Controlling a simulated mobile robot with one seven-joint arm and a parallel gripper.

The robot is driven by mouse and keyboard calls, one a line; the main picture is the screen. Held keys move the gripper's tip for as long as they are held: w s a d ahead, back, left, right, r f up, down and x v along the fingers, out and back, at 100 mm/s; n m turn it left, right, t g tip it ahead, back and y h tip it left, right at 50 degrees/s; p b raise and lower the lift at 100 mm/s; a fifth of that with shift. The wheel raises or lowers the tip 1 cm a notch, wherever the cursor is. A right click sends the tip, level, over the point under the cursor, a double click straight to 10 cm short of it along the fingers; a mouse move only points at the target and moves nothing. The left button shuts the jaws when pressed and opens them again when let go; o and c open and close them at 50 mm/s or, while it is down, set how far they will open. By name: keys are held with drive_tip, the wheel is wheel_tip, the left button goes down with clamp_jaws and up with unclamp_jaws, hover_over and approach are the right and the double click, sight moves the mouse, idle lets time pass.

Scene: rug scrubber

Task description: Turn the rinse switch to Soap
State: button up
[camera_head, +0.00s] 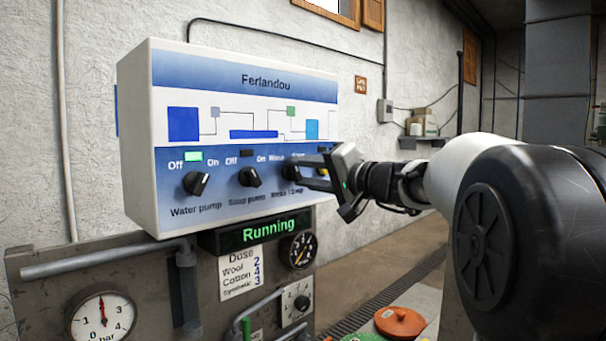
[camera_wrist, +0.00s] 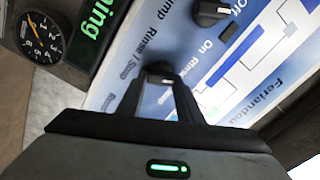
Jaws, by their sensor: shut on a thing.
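The white and blue Ferlandou control box (camera_head: 245,130) hangs on the wall. Its lower row has three black knobs. The rinse switch (camera_head: 289,171) is the rightmost, partly covered by my gripper (camera_head: 297,173). In the wrist view the rinse switch (camera_wrist: 158,74) sits between the two fingertips of my gripper (camera_wrist: 158,84), which are shut on it.
The water pump knob (camera_head: 196,183), with a lit green lamp, and the soap pump knob (camera_head: 249,177), with a dark lamp, stand to the left. Below are a green "Running" display (camera_head: 268,229), a round gauge (camera_head: 299,250) and pipes. An orange-red lid (camera_head: 399,322) lies lower right.

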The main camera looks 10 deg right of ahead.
drive_tip(key=m+b, duration=0.1)
drive_tip(key=m, duration=0.4)
drive_tip(key=shift+f+m, duration=0.15)
drive_tip(key=shift+m, duration=0.15)
drive_tip(key=m, duration=0.5)
drive_tip(key=shift+f+m+p, duration=0.1)
drive_tip(key=shift+m+p, duration=0.2)
drive_tip(key=shift+p, duration=0.05)
drive_tip(key=o, duration=1.1)
drive_tip(key=b+v, duration=0.1)
drive_tip(key=v, duration=1.6)
drive_tip(key=shift+s+d+b, duration=0.15)
drive_tip(key=shift+s+b, duration=0.05)
drive_tip(key=shift+b, duration=0.1)
